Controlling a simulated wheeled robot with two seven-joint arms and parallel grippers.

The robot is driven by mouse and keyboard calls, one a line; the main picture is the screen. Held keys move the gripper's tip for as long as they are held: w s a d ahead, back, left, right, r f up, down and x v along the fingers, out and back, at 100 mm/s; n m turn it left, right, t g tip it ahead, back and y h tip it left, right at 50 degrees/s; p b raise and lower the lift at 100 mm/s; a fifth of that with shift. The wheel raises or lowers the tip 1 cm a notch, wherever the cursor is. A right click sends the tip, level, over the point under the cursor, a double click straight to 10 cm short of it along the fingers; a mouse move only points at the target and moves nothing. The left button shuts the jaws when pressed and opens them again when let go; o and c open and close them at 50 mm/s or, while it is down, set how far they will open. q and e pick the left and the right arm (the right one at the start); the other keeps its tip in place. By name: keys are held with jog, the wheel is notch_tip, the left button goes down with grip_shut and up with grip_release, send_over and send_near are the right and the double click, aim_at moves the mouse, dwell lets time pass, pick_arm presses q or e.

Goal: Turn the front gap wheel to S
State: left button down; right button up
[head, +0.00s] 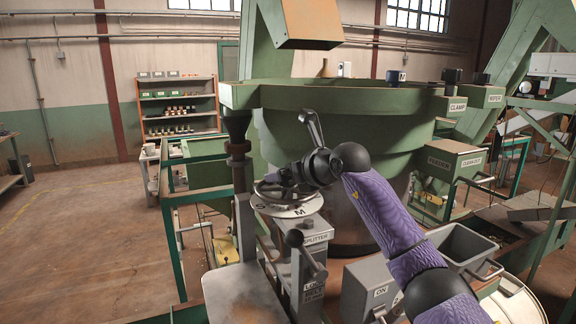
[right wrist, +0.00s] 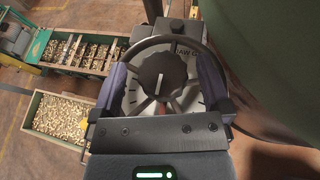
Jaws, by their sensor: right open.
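The front gap wheel is a dark-rimmed handwheel with spokes and a black centre knob (right wrist: 162,73), over a pale dial, in the right wrist view. My left gripper is not in view.
A big green hopper bowl (head: 345,100) rises close behind. A grey ON box (head: 372,291) is at the lower right. Nut-filled trays (right wrist: 62,118) lie below left in the wrist view.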

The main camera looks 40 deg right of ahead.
jog(key=shift+d+f, duration=0.1)
jog(key=shift+d, duration=0.05)
jog(key=c, duration=1.3)
jog(key=shift+w, duration=0.1)
